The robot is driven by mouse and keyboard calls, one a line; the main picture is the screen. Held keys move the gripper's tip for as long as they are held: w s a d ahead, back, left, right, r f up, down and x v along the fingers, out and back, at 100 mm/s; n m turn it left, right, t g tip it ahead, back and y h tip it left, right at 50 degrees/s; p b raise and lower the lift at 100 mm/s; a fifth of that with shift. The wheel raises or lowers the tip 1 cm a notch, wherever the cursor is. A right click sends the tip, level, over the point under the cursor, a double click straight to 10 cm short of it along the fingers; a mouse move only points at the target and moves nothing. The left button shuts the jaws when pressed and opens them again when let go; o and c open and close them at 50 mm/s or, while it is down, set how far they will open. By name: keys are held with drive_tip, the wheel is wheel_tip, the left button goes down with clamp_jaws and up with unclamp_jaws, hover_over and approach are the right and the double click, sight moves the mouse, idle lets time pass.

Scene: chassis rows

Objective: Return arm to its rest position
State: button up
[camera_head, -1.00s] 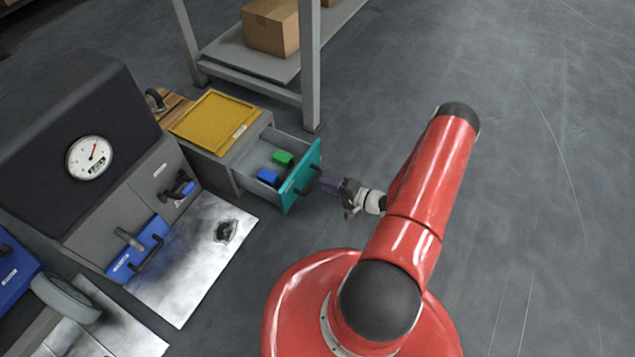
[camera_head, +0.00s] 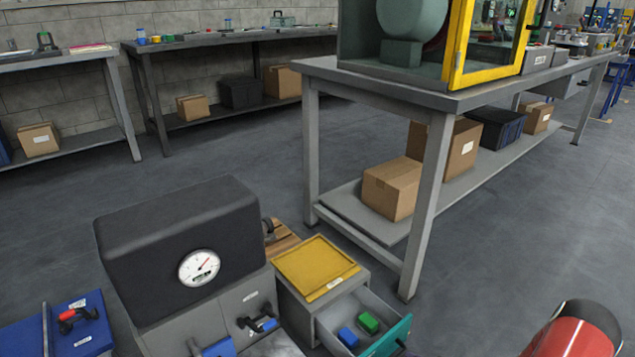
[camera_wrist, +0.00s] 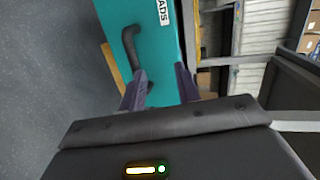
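My gripper (camera_wrist: 159,84) shows in the wrist view with its two dark purple fingers spread apart and nothing between them. Beyond the fingertips is the teal drawer front (camera_wrist: 160,45) with a dark curved handle (camera_wrist: 129,45). The handle is nearer the left finger; I cannot tell how wide the gap is. In the head view the drawer front (camera_head: 391,337) is at the bottom, and the drawer stands open.
A yellow tray (camera_head: 315,266) tops the drawer cabinet. A black-hooded gauge unit (camera_head: 180,245) stands at left. A grey workbench (camera_head: 428,175) stands behind.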

drive_tip(key=s+a+r+n+g+h+p, duration=0.1)
drive_tip(key=a+r+n+g, duration=0.25)
drive_tip(key=r, duration=0.65)
drive_tip(key=s+a+r+n+g+p, duration=0.2)
drive_tip(key=a+r+g, duration=0.15)
drive_tip(key=r, duration=0.65)
drive_tip(key=s+a+r+n+g+h+p, duration=0.1)
drive_tip(key=a+r+n+g, duration=0.25)
drive_tip(key=r, duration=0.65)
drive_tip(key=s+a+r+t+h+p, duration=0.1)
drive_tip(key=s+r+t+h+p, duration=0.1)
drive_tip(key=s+r+h, duration=0.2)
drive_tip(key=s+a+r+t+h+p, duration=0.2)
drive_tip(key=s+r, duration=0.8)
drive_tip(key=r, duration=0.6)
drive_tip(key=t+h, duration=0.1)
drive_tip(key=h, duration=0.1)
drive_tip(key=shift+s+r+h, duration=0.3)
drive_tip(key=shift+r, duration=0.1)
